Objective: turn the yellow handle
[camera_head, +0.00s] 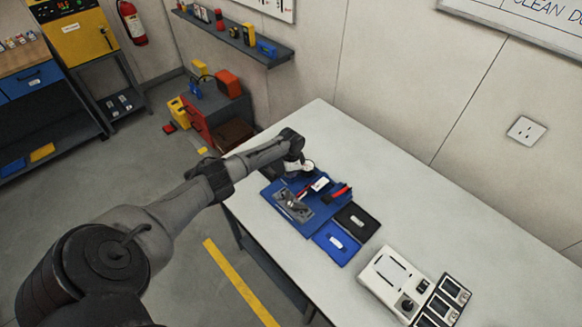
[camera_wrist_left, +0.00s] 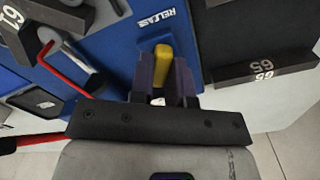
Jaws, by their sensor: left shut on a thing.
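The yellow handle (camera_wrist_left: 162,60) shows in the left wrist view, standing at a blue panel (camera_wrist_left: 115,45) beside a white "RELEASE" label. My left gripper (camera_wrist_left: 163,68) has one dark finger on each side of the handle and is shut on it. In the head view my left gripper (camera_head: 297,165) is at the far end of the blue fixture (camera_head: 277,199) on the table. The handle cannot be made out there; the gripper and wrist seem to cover it. My right gripper is in neither view.
A dark block marked "65" (camera_wrist_left: 265,70) lies right of the fingers in the wrist view, and a red rod (camera_wrist_left: 60,72) left. On the table (camera_head: 440,215), blue and black trays (camera_head: 357,221) and a white device (camera_head: 392,280) stand nearer. The table's back is clear.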

